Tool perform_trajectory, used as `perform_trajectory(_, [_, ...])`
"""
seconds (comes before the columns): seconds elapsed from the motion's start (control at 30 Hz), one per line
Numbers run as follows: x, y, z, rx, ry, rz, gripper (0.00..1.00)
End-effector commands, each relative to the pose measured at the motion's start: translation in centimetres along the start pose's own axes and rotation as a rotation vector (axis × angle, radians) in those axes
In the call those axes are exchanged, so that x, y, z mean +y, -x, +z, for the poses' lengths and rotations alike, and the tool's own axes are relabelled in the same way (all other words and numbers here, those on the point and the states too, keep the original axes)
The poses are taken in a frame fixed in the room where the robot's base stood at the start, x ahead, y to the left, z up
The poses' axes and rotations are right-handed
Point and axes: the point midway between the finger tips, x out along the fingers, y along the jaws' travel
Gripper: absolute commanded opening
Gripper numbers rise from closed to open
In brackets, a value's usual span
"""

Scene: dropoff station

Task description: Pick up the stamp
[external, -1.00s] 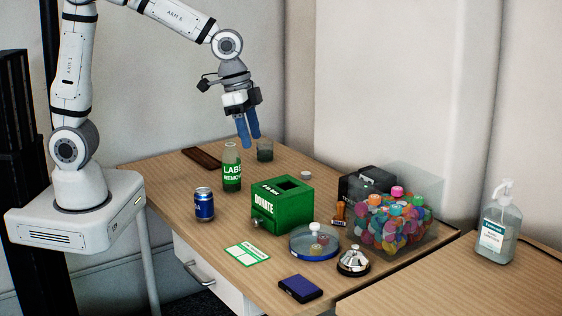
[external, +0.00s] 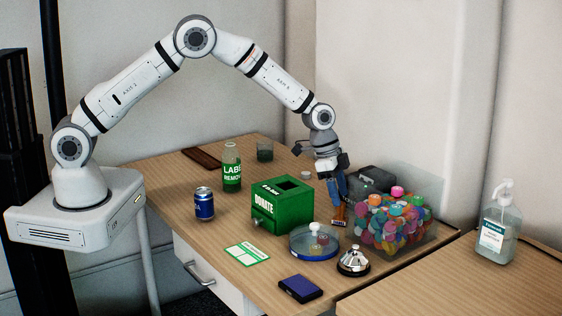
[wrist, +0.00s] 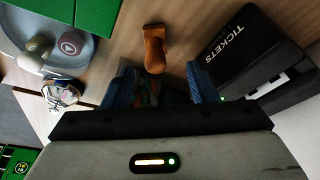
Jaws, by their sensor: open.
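The stamp has an orange-brown wooden handle. In the wrist view the stamp (wrist: 154,48) stands just beyond the fingertips, roughly in line with the gap between them. In the external view the stamp (external: 339,221) shows between the round dish and the clear box of coloured caps, partly hidden by my fingers. My gripper (external: 337,198) points down with blue fingers, low over the table close to the stamp. In the wrist view my gripper (wrist: 163,88) is open, its fingers apart, with nothing seen held between them.
A black tickets box (wrist: 238,48) is close on the right in the wrist view. The round dish (external: 313,254), bell (external: 353,262), green donate box (external: 283,210) and clear cap box (external: 405,230) crowd around. A blue pad (external: 300,288) lies in front.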

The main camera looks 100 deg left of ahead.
Motion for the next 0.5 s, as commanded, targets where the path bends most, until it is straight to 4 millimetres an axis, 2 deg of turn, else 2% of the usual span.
perform_trajectory(0.03, [0.1, -0.8, 0.1, -0.001, 0.0, 0.001, 0.53])
perform_trajectory(0.17, [0.2, -1.6, 0.1, 0.0, 0.0, 0.0, 0.53])
perform_trajectory(0.4, [0.5, -5.2, 0.3, -0.002, 0.0, 0.0, 0.53])
perform_trajectory(0.5, [0.5, -5.9, 0.2, -0.002, 0.0, 0.0, 0.53])
